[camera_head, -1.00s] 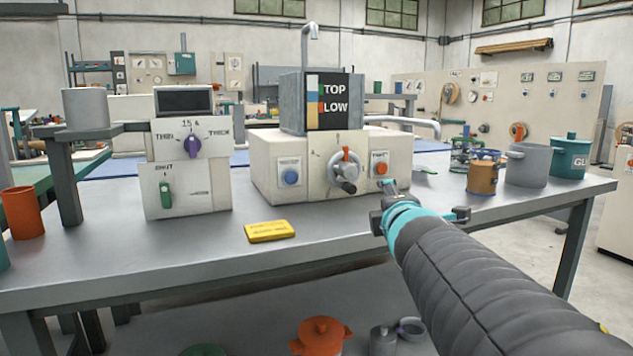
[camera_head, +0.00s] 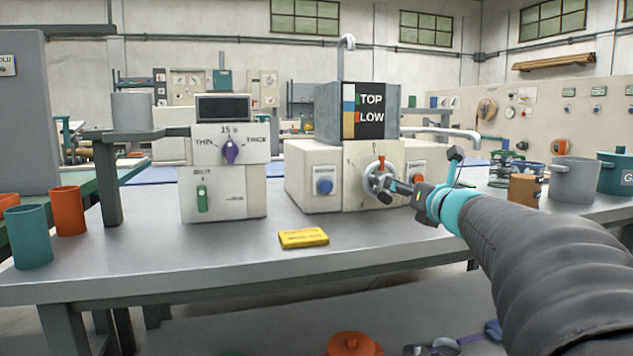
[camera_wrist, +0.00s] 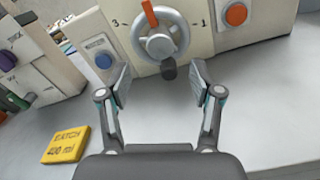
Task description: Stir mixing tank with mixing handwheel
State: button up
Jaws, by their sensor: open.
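The mixing handwheel (camera_head: 379,180) is a grey wheel with an orange pointer on the front of a cream box. In the wrist view the handwheel (camera_wrist: 158,38) shows a dark knob (camera_wrist: 168,69) at its bottom, with marks 3 and 1 to its sides. The mixing tank (camera_head: 335,112), grey with a TOP/LOW panel, stands on the box. My gripper (camera_wrist: 161,80) is open, its two fingers apart on either side of the dark knob. In the head view my gripper is close in front of the wheel and hides part of it. I cannot tell if it touches the knob.
A blue button (camera_head: 324,186) is left of the wheel and an orange button (camera_wrist: 236,14) is right of it. A yellow batch card (camera_head: 304,238) lies on the bench. Pots (camera_head: 575,180) stand at the right. The bench front is mostly clear.

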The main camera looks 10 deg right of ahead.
jog(key=w, duration=0.7)
jog(key=shift+a, duration=0.1)
jog(key=shift+c, duration=0.2)
jog(key=c, duration=1.1)
